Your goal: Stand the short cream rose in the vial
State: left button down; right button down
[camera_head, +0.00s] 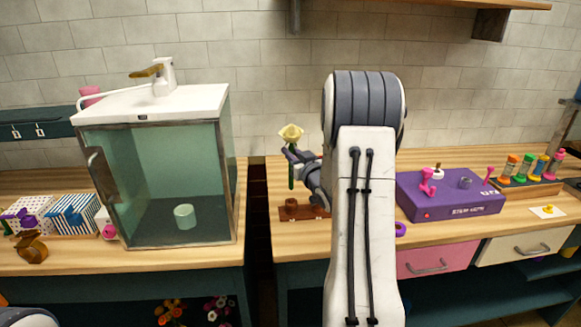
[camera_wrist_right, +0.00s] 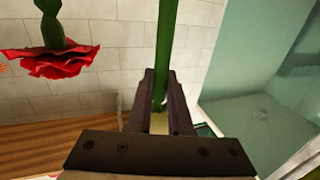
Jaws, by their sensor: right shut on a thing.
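My right gripper (camera_head: 291,153) is shut on the green stem of the cream rose (camera_head: 291,132). The rose is upright in the head view, its pale yellow bloom above the fingers and its stem hanging below them. In the right wrist view the stem (camera_wrist_right: 165,50) runs between the fingers of the right gripper (camera_wrist_right: 160,88). A small pale green cylinder (camera_head: 185,216), possibly the vial, stands inside the glass cabinet; I cannot tell for sure. My left gripper is not in view.
The glass cabinet (camera_head: 155,165) with a white top stands left of the gripper. A brown wooden base (camera_head: 288,214) sits below the rose. A purple box (camera_head: 450,196) is at right. A red bloom (camera_wrist_right: 50,62) shows in the wrist view. A dark gap (camera_head: 258,215) separates the counters.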

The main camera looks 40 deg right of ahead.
aim_at(291, 127)
notch_tip(291, 127, up, 2)
jog(key=shift+p, duration=0.3)
jog(key=shift+r+p, duration=2.05)
jog(key=shift+r, duration=1.1)
jog(key=shift+a+f, duration=0.1)
